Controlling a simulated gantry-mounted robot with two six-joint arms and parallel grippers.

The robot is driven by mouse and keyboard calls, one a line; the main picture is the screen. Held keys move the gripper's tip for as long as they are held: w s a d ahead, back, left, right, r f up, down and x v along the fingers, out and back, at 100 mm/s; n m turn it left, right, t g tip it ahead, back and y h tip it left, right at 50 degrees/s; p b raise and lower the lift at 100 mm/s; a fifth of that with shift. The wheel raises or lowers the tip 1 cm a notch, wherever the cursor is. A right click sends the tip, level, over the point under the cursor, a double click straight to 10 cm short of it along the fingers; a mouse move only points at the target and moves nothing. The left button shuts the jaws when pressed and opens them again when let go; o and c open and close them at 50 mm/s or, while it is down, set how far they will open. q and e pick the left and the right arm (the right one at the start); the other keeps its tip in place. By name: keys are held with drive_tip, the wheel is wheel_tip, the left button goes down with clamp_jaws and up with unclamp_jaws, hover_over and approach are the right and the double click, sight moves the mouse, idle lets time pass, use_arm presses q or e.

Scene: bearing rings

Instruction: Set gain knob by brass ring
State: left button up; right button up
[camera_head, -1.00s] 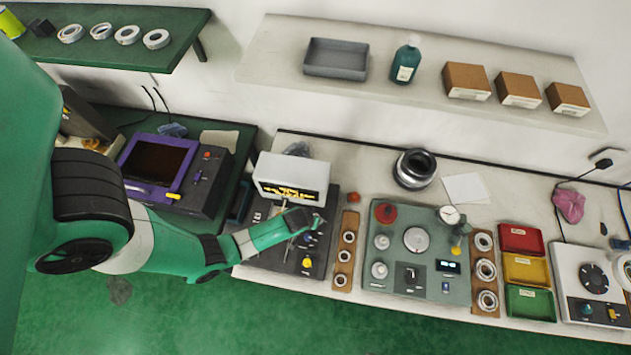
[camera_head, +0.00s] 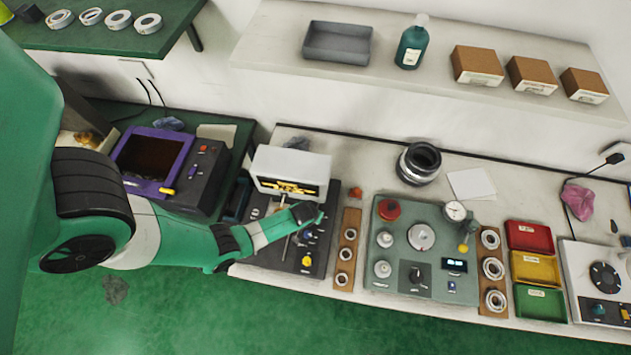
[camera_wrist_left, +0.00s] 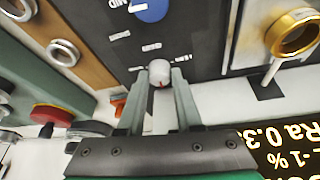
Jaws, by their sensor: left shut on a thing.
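My left gripper (camera_head: 319,215) reaches over the dark control panel (camera_head: 292,262) of the measuring instrument. In the left wrist view its fingers (camera_wrist_left: 158,80) are shut on a small light-grey knob (camera_wrist_left: 159,70) with a red mark, set among short printed marks. A brass ring (camera_wrist_left: 294,34) sits in a holder at the upper right of that view, apart from the gripper. The display (camera_head: 287,188) is lit; in the left wrist view, part of the readout (camera_wrist_left: 275,148) appears upside down, including "Ra 0.3" and "-1%". The gripper hides the knob in the head view.
A blue knob (camera_wrist_left: 150,8) is close to the held one. A wooden strip with several steel rings (camera_head: 347,248) stands right of the panel. Beyond it are the grey-green gauge station (camera_head: 400,210) and red, yellow and green trays (camera_head: 529,237).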

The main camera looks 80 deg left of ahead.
use_arm(q)
clamp_jaws()
drive_tip(key=shift+m, duration=0.3)
drive_tip(key=shift+s+m+t+h+p, duration=0.1)
drive_tip(key=shift+m+t+h+p, duration=0.25)
drive_tip(key=shift+m, duration=0.45)
drive_tip(key=m+h, duration=0.1)
drive_tip(key=m, duration=0.1)
drive_tip(key=shift+a+m+t, duration=0.15)
drive_tip(key=shift+m+t, duration=0.1)
drive_tip(key=shift+m, duration=0.05)
drive_tip(key=m+h, duration=0.1)
drive_tip(key=m, duration=0.1)
drive_tip(key=shift+a+m, duration=0.1)
drive_tip(key=shift+m, duration=0.2)
drive_tip(key=shift+m+h+b, duration=0.55)
drive_tip(key=shift+m+b, duration=0.2)
drive_tip(key=shift+m, duration=0.85)
